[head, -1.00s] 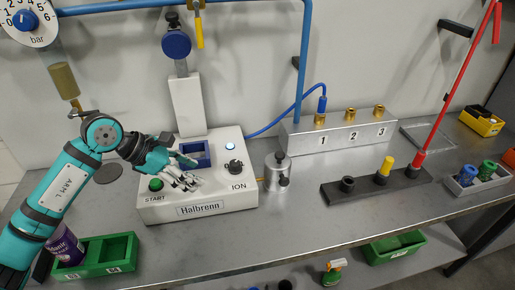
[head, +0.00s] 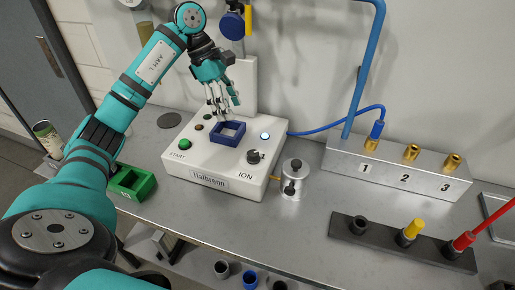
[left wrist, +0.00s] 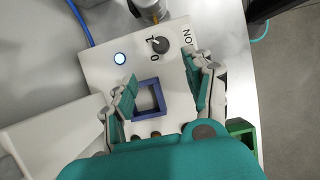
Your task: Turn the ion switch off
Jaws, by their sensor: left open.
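The ion switch (head: 256,157) is a black round knob on the white Halbrenn box (head: 207,178), above the word ION. It also shows in the left wrist view (left wrist: 160,44), beside marks 0 and 1; I cannot surely tell its pointer's direction. A small light (head: 265,136) near it glows blue-white. My left gripper (head: 222,112) hangs above the blue square frame (head: 228,133) on the box, left of the switch and apart from it. In the left wrist view its fingers (left wrist: 166,78) are spread with nothing between them. My right gripper is not in view.
A green START button (head: 185,144) is on the box's left. A metal cylinder (head: 293,180) stands close to the box's right side. A numbered valve block (head: 398,174) and a dark rack (head: 395,240) are farther right. A green tray (head: 131,182) is at left.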

